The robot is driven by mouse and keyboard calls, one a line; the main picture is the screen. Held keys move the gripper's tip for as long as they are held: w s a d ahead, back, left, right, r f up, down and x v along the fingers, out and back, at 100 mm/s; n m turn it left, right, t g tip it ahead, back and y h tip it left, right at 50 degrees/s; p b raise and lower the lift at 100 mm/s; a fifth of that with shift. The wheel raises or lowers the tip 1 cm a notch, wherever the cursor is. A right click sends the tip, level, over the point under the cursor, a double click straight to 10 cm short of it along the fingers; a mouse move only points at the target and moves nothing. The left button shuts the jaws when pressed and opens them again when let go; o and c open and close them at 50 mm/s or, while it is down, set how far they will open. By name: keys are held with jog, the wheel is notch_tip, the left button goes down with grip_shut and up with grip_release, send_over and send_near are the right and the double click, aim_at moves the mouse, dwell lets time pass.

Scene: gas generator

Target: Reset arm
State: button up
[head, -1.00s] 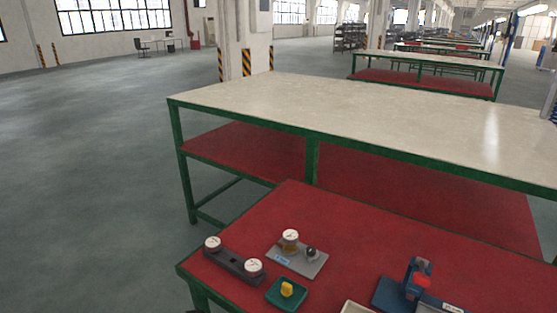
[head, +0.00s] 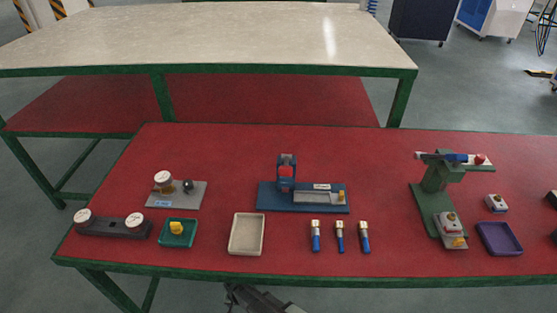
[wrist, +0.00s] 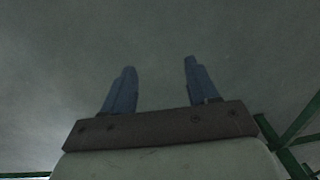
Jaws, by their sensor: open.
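My gripper (wrist: 160,78) shows in the wrist view with its two blue fingers apart and nothing between them. Grey floor fills the space beyond the fingertips. In the head view, part of my arm (head: 258,299) shows at the bottom edge, below the front edge of the red table (head: 220,145). The fingers do not show in the head view, and the arm is apart from the objects on the table.
On the table stand a dark two-knob block (head: 108,229), a grey plate (head: 190,200), a green tray (head: 166,240), a beige tray (head: 234,246), a blue fixture (head: 268,198), several blue cylinders (head: 340,240), a green stand (head: 432,200) and a purple tray (head: 500,240). Green table legs (wrist: 290,130) are near my gripper.

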jog(key=s+d+r+g+h, duration=0.1)
jog(key=s+d+r+g, duration=0.2)
jog(key=d, duration=0.9)
jog(key=s+d+r, duration=0.3)
jog(key=s+d, duration=0.1)
jog(key=d, duration=0.8)
jog(key=s+d+r+g, duration=0.4)
jog(key=s+d+r, duration=0.4)
jog(key=s+d, duration=0.4)
jog(key=shift+s+d+r, duration=0.35)
jog(key=shift+s+r, duration=0.05)
jog(key=shift+s, duration=0.6)
